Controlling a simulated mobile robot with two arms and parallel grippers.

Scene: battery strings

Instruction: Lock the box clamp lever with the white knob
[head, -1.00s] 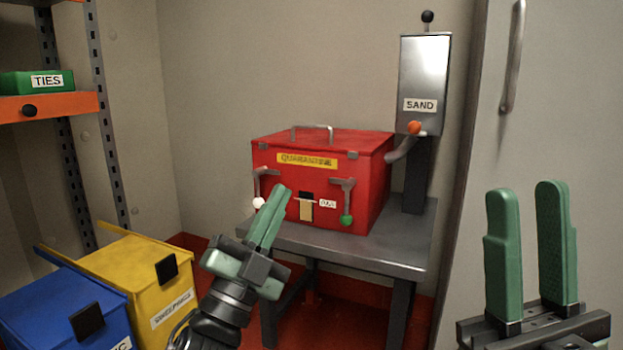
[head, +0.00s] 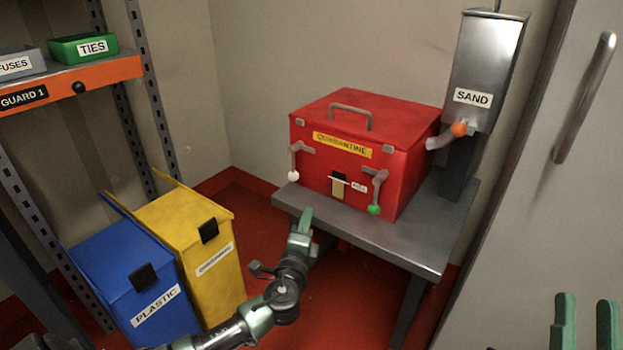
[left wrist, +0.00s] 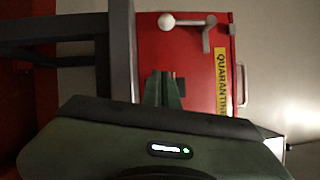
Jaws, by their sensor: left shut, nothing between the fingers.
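The red quarantine box (head: 410,165) stands on a grey metal table with its lid down. Its left clamp lever (head: 295,158) hangs downward on the front face and ends in the white knob (head: 293,175). In the left wrist view, turned sideways, the white knob (left wrist: 166,21) and its lever (left wrist: 190,23) show near the top. My left gripper (head: 306,218) is shut and empty, in front of the table edge, below and apart from the knob; its fingers (left wrist: 163,77) point toward the box. My right gripper (head: 585,312) is open at the bottom right, far from the box.
A second lever with a green knob (head: 374,209) hangs on the box front's right side. Yellow (head: 190,225) and blue (head: 125,270) bins stand at left. Red floor is open between bins and table.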

